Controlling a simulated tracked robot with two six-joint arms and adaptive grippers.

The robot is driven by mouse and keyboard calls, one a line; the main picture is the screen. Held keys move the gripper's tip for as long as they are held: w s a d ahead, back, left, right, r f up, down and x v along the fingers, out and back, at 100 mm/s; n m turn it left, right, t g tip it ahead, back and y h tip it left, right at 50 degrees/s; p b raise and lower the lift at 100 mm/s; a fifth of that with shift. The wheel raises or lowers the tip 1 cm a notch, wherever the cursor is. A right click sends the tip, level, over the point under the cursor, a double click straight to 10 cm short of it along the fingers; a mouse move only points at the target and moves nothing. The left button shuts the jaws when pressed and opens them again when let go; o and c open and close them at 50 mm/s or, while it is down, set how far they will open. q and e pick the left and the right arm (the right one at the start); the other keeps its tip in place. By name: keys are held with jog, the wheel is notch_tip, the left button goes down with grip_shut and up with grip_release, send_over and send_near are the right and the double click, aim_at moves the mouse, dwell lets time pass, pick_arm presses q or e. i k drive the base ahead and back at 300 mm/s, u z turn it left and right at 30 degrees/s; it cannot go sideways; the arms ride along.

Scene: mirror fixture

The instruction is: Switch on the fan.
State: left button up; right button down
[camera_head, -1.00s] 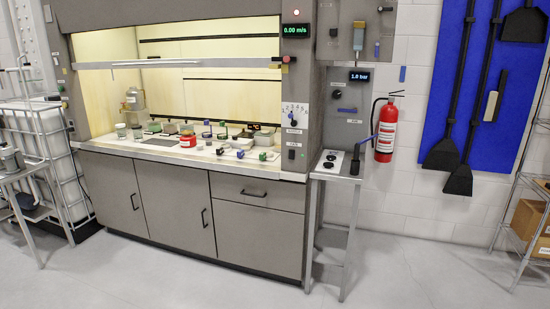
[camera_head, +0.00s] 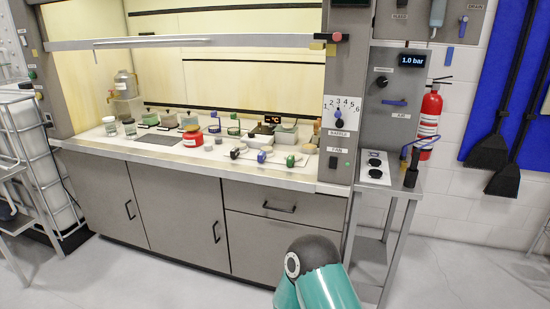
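The fan switch (camera_head: 333,162) is a small dark rocker on the grey right post of the fume hood, beside a label reading FAN (camera_head: 335,149). Its on or off position is too small to tell. Above it is the baffle dial (camera_head: 339,119), a dark knob on a white plate numbered 1 to 6. A teal arm link of mine with a dark joint shows at the bottom, right of centre, below and in front of the hood. Neither of my grippers is in view.
The hood sash (camera_head: 220,41) is raised above a white worktop (camera_head: 95,139) holding jars, dishes and several small valves. A metal side table (camera_head: 400,185) stands right of the post, by a red fire extinguisher (camera_head: 430,120). The floor in front is clear.

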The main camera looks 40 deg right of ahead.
aim_at(332, 163)
jog(key=z, duration=0.15)
jog(key=i, duration=1.4)
jog(key=z, duration=0.9)
jog(key=i, duration=0.5)
jog(key=z, duration=0.25)
jog(key=k, duration=0.95)
jog(key=z, duration=0.15)
jog(key=i, duration=0.9)
jog(key=u, duration=0.05)
